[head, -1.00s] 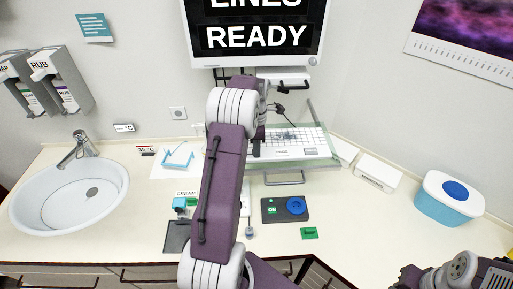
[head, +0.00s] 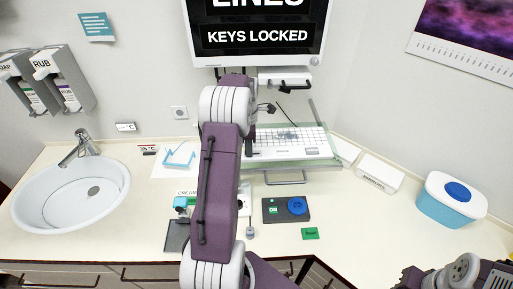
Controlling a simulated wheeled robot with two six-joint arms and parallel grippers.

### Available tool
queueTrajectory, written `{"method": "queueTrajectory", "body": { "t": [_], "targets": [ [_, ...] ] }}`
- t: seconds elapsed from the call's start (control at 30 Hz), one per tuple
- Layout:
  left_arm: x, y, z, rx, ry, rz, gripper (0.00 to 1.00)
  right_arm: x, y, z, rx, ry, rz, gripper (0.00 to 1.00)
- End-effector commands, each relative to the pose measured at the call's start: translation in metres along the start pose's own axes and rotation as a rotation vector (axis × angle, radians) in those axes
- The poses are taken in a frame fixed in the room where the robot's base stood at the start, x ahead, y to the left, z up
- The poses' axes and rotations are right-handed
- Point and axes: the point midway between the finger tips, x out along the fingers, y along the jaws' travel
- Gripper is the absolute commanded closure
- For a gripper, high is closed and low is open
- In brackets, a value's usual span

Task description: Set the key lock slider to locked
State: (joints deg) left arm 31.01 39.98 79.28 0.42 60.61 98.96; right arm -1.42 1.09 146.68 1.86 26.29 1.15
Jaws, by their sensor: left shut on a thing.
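The monitor (head: 258,38) above the counter reads "KEYS LOCKED". Below it is the white keyboard (head: 290,142) on a pale green, glassy tray. My left arm rises through the middle of the head view, and its gripper (head: 250,144) is at the keyboard's left end. The gripper is shut on a small part there, seemingly the key lock slider. The slider itself is hidden by the gripper and arm, so its position cannot be seen directly. My right arm shows only at the lower right corner; its fingers are out of view.
A dark box with a blue round knob (head: 297,205) and a green pad (head: 310,233) lie in front of the keyboard. A blue-lidded tub (head: 450,200) stands at the right, the sink (head: 70,195) at the left. The counter between pad and tub is clear.

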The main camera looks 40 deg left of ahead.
Motion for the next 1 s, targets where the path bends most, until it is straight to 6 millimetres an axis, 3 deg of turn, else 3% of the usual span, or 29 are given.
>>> {"method": "queueTrajectory", "body": {
  "t": [0.23, 0.27, 0.33, 0.7, 1.0],
  "targets": [
    [-0.001, 0.001, -0.007, 0.002, 0.011, 0.001, 1.0, 0.0, 0.0, 0.0, 0.0, 0.0, 0.0, 0.64],
    [-0.001, 0.001, -0.007, 0.002, 0.011, 0.001, 0.77, 0.0, 0.0, 0.0, 0.0, 0.0, 0.0, 0.64],
    [-0.001, 0.0, -0.007, 0.002, 0.01, 0.001, 0.58, 0.0, 0.0, 0.0, 0.0, 0.0, 0.0, 0.64],
    [-0.005, 0.001, -0.006, 0.001, 0.007, 0.002, 0.58, 0.004, 0.0, 0.0, 0.0, 0.0, 0.0, 0.64],
    [-0.068, 0.001, -0.009, 0.0, 0.005, 0.006, 0.58, 0.02, 0.0, 0.002, 0.0, 0.0, 0.0, 0.64]
  ]
}}
